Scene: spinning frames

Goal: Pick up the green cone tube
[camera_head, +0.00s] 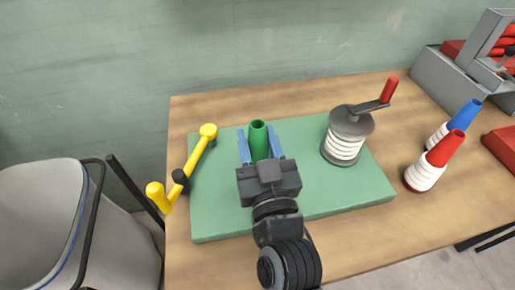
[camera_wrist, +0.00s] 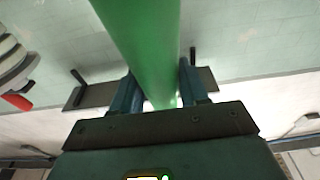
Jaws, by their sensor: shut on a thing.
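The green cone tube (camera_head: 258,141) stands near the back of the green mat in the head view, between the blue fingers of my gripper (camera_head: 261,150). In the wrist view the tube (camera_wrist: 148,45) runs from the top edge down between the blue fingers of my gripper (camera_wrist: 155,92), which are shut on it. My wrist hides the tube's lower part in the head view, so I cannot tell whether it touches the mat.
A yellow crank-like part (camera_head: 199,150) lies left of the gripper. A grey winder with a red handle (camera_head: 347,128) stands to the right on the green mat (camera_head: 350,195). Red (camera_head: 437,158) and blue cones (camera_head: 464,115) with white thread stand further right. A grey bin (camera_head: 60,220) is left of the table.

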